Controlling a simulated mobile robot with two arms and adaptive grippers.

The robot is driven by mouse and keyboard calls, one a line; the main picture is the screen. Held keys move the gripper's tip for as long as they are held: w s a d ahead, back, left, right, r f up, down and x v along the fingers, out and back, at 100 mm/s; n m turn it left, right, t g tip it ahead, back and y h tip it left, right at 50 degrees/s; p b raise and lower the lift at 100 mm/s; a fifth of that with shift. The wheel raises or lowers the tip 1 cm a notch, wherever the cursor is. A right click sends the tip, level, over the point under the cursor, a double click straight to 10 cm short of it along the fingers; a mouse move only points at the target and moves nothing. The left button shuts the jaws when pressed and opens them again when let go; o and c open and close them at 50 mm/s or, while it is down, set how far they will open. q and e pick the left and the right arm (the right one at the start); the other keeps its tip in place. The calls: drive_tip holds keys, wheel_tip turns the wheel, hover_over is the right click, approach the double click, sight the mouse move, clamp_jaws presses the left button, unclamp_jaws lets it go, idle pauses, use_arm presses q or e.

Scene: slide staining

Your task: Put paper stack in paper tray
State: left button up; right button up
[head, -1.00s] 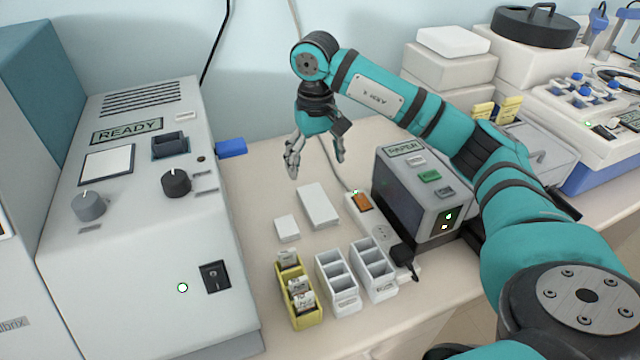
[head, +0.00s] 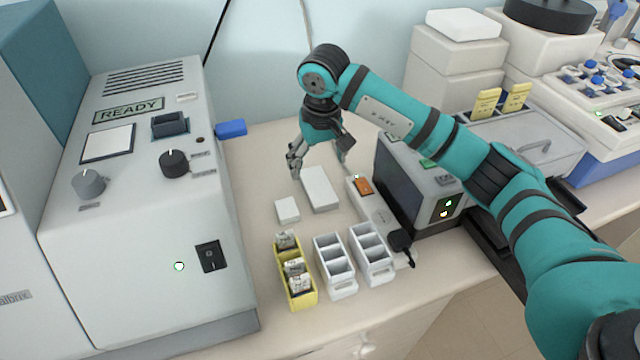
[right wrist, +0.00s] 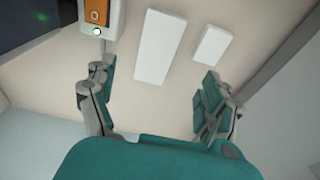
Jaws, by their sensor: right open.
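A larger flat white block (head: 319,190), which may be the paper stack, lies on the table. A smaller flat white block (head: 287,210) lies to its left; I cannot tell for sure which is the paper. In the right wrist view the larger block (right wrist: 160,46) and the smaller one (right wrist: 213,45) lie just beyond the fingertips. My right gripper (head: 319,166) is open and empty, above the table just behind the larger block; it also shows in the right wrist view (right wrist: 160,78). No paper tray can be made out for certain. My left gripper is out of view.
A yellow slide holder (head: 296,290) and two white racks (head: 337,284) stand in front. A power strip (head: 378,215) and a grey box (head: 428,200) stand to the right, partly behind my arm. A large machine (head: 150,230) with a READY display fills the left.

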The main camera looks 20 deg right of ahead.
sight(318, 185)
drive_tip(key=f, duration=0.3)
drive_tip(key=shift+w+f+p, duration=0.25)
drive_tip(key=shift+p, duration=0.05)
drive_tip(key=shift+w+f+p, duration=0.15)
drive_tip(key=shift+f+p, duration=0.2)
drive_tip(key=shift+f, duration=0.1)
drive_tip(key=f, duration=0.1)
drive_tip(key=f+p, duration=0.1)
drive_tip(key=f, duration=0.1)
drive_tip(key=shift+w+d+f+p, duration=0.25)
drive_tip(key=shift+w+f+p, duration=0.05)
drive_tip(key=shift+w, duration=0.05)
drive_tip(key=shift+w+f, duration=0.1)
drive_tip(key=shift+f, duration=0.35)
drive_tip(key=shift+c, duration=0.2)
drive_tip(key=c, duration=1.4)
